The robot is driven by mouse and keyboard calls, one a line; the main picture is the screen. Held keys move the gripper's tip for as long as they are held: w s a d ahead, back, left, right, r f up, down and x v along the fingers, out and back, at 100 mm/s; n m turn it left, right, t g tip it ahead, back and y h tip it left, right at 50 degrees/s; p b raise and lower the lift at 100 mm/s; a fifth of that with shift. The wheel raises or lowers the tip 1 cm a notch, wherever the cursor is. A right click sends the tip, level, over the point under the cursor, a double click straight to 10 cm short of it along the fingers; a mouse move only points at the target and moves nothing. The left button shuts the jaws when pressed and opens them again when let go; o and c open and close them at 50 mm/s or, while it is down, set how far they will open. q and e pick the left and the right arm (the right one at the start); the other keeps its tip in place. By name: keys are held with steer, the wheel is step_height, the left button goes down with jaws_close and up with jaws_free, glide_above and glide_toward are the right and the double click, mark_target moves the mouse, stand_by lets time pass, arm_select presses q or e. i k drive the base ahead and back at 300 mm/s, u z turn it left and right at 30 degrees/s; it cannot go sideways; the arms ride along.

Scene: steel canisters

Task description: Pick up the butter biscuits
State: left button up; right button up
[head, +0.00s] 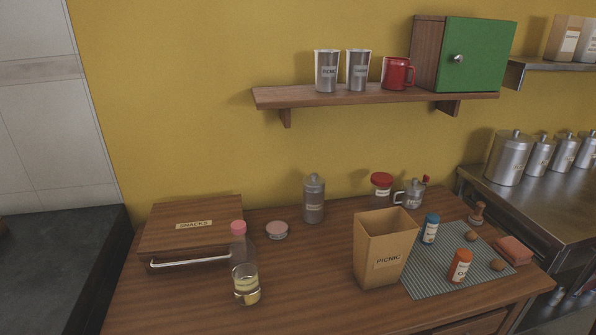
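No packet that I can read as butter biscuits shows in the head view. A closed wooden box labelled SNACKS (190,218) sits at the left of the wooden table, with a pale bar handle along its front; its inside is hidden. A brown bag labelled PICNIC (385,252) stands open at the top right of the table's middle; its contents cannot be made out. Neither of my grippers is in view.
A bottle with a pink cap (239,241) and a glass of yellow liquid (246,288) stand close before the box's right end. A steel canister (314,201) stands behind. A grey mat (425,284) holds small bottles. A shelf (370,95) hangs above; its green-doored cupboard (482,55) is shut.

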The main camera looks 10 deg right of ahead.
mark_target(431, 221)
steer(key=z, duration=3.45)
steer(key=i, duration=1.2)
steer(key=u, duration=3.3)
